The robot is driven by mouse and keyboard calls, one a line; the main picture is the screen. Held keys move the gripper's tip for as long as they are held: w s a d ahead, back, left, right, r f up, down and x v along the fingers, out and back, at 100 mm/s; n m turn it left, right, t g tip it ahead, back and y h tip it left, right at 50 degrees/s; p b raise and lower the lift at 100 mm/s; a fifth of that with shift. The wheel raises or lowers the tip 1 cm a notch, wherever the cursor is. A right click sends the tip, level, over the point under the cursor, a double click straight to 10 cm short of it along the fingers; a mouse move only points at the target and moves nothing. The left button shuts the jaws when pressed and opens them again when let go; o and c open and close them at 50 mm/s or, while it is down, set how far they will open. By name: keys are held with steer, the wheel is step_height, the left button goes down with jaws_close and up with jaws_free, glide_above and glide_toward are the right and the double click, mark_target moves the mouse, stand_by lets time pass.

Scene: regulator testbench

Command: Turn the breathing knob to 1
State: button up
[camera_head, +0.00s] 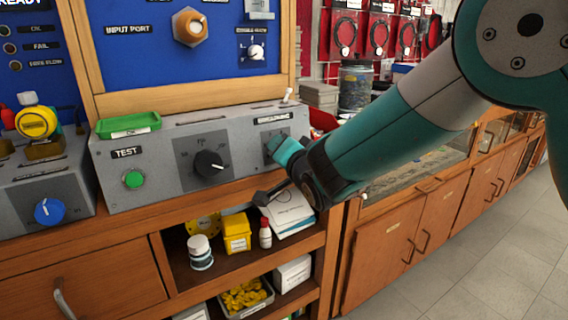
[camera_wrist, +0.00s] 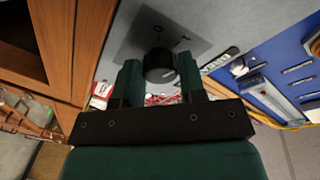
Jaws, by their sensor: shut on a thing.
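The breathing knob is a round black knob (camera_wrist: 159,64) on a grey square plate with small markings, seen in the wrist view. My gripper (camera_head: 279,150) reaches in from the right at the grey control box (camera_head: 160,155), under the breathing label (camera_head: 272,118). In the wrist view its two green fingers stand on either side of the knob, shut on it. In the head view my gripper hides the knob. I cannot read which number the knob points to.
Left of my gripper on the same box are another black knob (camera_head: 209,163) and a green TEST button (camera_head: 134,179). A green tray (camera_head: 128,124) lies on top. Below is an open shelf with a yellow box (camera_head: 237,233) and a white-lidded jar (camera_head: 200,252).

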steer(key=shift+r, duration=0.1)
stand_by(0.3)
steer(key=o, duration=0.9)
steer(key=shift+b+v, duration=2.35)
steer(key=shift+v, duration=6.35)
